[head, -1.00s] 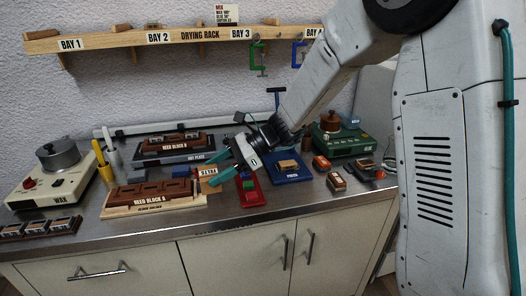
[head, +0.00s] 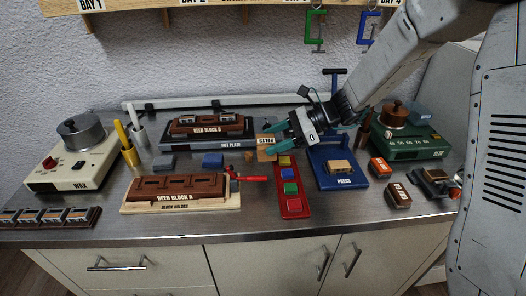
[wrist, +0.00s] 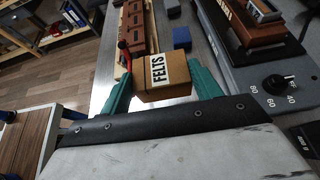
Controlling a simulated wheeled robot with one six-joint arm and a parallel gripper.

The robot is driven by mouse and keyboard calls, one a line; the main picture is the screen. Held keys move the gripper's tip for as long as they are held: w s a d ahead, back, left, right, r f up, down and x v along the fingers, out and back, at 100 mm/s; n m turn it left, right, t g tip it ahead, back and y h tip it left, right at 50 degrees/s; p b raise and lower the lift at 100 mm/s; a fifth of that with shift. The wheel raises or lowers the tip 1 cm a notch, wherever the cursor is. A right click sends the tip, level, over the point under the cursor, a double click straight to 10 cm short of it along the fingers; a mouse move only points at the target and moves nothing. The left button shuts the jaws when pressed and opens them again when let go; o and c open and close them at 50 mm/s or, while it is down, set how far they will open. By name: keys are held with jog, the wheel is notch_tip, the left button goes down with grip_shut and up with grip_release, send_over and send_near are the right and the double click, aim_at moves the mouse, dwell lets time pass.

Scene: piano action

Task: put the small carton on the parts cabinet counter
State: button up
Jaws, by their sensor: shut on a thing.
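The small carton (wrist: 163,74) is a brown box labelled "FELTS". In the wrist view it sits between the two teal fingers of my gripper (wrist: 160,88), which is shut on it. In the head view the carton (head: 266,149) shows at the left of my gripper (head: 279,142), above the steel counter (head: 258,215), between the hot plate and the blue press. I cannot tell whether its underside touches the counter.
Close by stand Reed Block B on the hot plate (head: 232,145), Reed Block A (head: 165,188) on its holder, a red tray (head: 294,208) of coloured blocks and the blue press (head: 342,182). The wax pot (head: 82,135) is far left. The front counter strip is clear.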

jog(key=f, duration=0.3)
jog(key=shift+a+f, duration=0.2)
jog(key=shift+a, duration=0.2)
notch_tip(320, 180, down, 4)
jog(key=shift+r, duration=0.15)
jog(key=o, duration=0.7)
